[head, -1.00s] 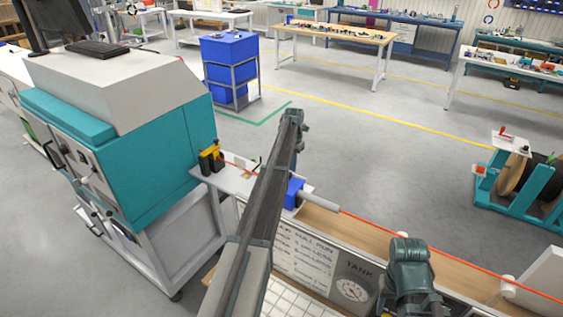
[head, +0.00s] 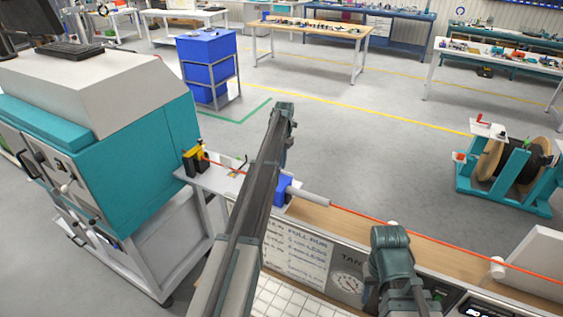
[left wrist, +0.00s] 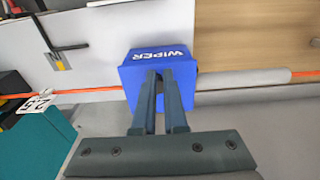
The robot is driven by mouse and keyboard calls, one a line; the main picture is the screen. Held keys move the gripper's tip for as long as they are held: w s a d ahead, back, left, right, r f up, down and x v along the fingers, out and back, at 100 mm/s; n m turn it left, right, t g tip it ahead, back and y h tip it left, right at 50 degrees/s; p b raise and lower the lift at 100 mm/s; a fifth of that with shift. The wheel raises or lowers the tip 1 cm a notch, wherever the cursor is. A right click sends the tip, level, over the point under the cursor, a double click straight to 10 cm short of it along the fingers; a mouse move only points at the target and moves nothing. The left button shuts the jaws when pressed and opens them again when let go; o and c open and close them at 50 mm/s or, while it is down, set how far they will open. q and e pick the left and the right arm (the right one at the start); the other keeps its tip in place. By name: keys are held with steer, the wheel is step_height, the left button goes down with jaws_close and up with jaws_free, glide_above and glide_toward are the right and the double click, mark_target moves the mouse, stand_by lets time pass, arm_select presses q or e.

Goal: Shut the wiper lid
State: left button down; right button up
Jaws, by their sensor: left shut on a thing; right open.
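The wiper is a blue box on the bench along the red cable (head: 370,217). In the head view its blue side (head: 283,188) shows just right of my left arm. In the left wrist view its blue lid (left wrist: 130,76), lettered WIPER, lies under my left gripper (left wrist: 163,76). The fingers are close together on the lid, shut on a part of it that they hide. The cable passes on both sides of the box. How far the lid stands open I cannot tell. My right arm shows at the lower right of the head view, but its fingers are out of sight.
A pale tube (head: 309,196) sits right of the wiper. A teal machine (head: 150,150) and a yellow-black clamp piece (head: 194,158) are at left. A cable reel on a teal stand (head: 505,195) is at right. Open floor lies behind the bench.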

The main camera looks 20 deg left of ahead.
arm_select(q)
steer(key=shift+s+r+p, duration=0.2)
steer(key=shift+s+p, duration=0.05)
steer(key=shift+p, duration=0.25)
step_height(320, 180, up, 14)
steer(key=w+p, duration=0.1)
steer(key=p, duration=1.2)
steer(key=shift+w+d+f+p, duration=0.15)
steer(key=shift+w+f+p, duration=0.1)
steer(key=shift+w+p, duration=0.15)
steer(key=shift+f, duration=0.1)
